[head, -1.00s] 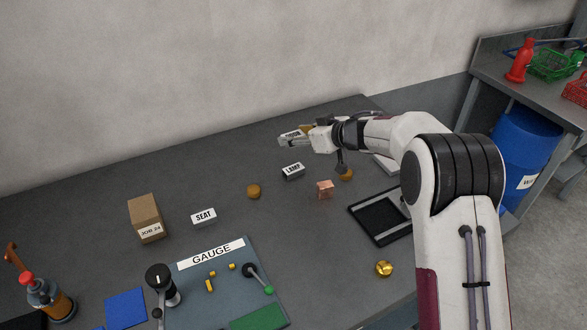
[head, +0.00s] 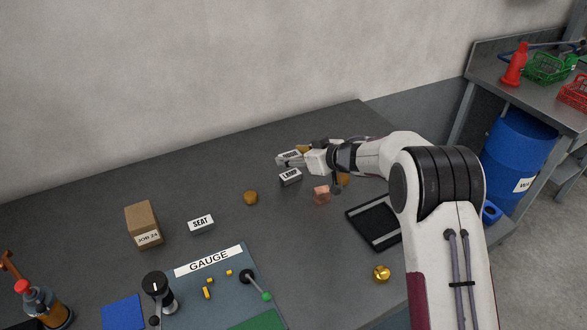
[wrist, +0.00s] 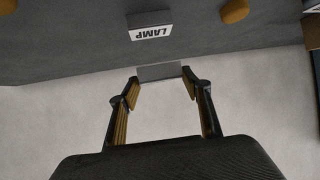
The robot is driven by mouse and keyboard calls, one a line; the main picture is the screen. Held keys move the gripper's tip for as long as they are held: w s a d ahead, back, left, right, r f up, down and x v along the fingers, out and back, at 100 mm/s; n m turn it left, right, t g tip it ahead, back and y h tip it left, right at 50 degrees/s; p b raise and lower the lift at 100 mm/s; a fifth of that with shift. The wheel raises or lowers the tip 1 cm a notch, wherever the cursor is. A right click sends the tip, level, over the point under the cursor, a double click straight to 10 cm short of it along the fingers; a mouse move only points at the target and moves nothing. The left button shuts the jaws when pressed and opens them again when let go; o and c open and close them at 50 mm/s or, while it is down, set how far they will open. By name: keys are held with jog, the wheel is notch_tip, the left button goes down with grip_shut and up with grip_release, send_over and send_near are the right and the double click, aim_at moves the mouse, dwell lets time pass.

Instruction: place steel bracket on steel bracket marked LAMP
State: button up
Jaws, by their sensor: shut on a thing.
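A steel bracket (head: 289,158), a grey block with a white label I cannot read surely, is in my gripper (head: 303,160). In the wrist view the held bracket (wrist: 158,71) shows as a plain grey block between the fingertips. The steel bracket marked LAMP (head: 290,178) stands on the table, just below the held bracket in the head view. It also shows in the wrist view (wrist: 150,25), beyond the held bracket and apart from it. My gripper is shut on its bracket; the exact height above the table cannot be told.
A block marked SEAT (head: 201,225), a brown round piece (head: 251,198) and a copper cube (head: 321,194) are on the table. A black tray (head: 361,228) lies at the right. A cardboard box (head: 143,223) and a GAUGE board (head: 237,278) are at the left and front.

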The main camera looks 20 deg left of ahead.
aim_at(294, 176)
jog(key=shift+f, duration=0.55)
jog(key=shift+f, duration=1.85)
jog(key=shift+f, duration=0.15)
jog(key=o, duration=1.1)
jog(key=shift+r, duration=0.2)
jog(key=shift+v, duration=6)
